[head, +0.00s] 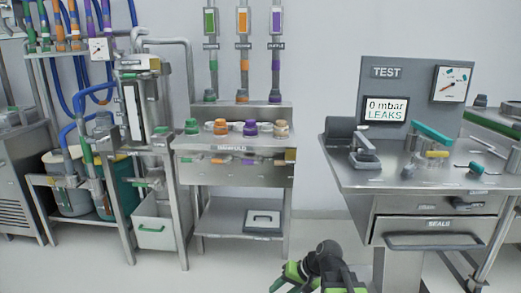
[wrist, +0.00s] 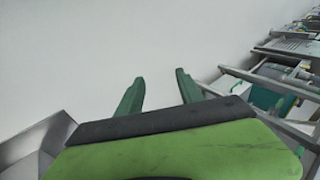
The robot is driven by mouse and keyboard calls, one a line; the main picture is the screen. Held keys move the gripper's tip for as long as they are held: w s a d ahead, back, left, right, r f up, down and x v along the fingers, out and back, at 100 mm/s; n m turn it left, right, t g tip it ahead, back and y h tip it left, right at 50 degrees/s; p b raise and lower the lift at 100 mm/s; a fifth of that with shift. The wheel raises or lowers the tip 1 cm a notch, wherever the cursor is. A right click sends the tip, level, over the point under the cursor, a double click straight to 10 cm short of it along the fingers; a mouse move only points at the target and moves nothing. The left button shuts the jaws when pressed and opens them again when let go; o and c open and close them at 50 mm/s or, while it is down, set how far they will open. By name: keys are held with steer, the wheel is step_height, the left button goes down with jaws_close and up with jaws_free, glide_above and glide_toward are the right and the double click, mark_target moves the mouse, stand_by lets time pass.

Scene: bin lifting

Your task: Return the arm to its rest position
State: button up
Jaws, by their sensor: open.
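My arm, dark with green parts, shows low in the middle of the head view, in front of the manifold table and the test bench. The fingertips cannot be made out there. In the wrist view my gripper (wrist: 158,90) has two green fingers spread apart, with nothing between them. Behind them is a plain pale surface. The gripper touches nothing that I can see.
The steel manifold table (head: 232,170) with several coloured caps stands in the middle. The test bench (head: 420,180) with a seals drawer (head: 440,228) is at right. The floor (head: 220,270) in front is clear.

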steer(key=s+d+f+n+g+h+p, duration=0.1)
steer(key=s+d+f+g+h, duration=0.15)
steer(key=s+d+h, duration=0.55)
step_height(320, 180, up, 34)
steer(key=w+d+y+p, duration=0.1)
steer(key=w+y+p, duration=0.1)
steer(key=p, duration=3.2)
steer(key=shift+d, duration=0.3)
steer(key=shift+f, duration=0.1)
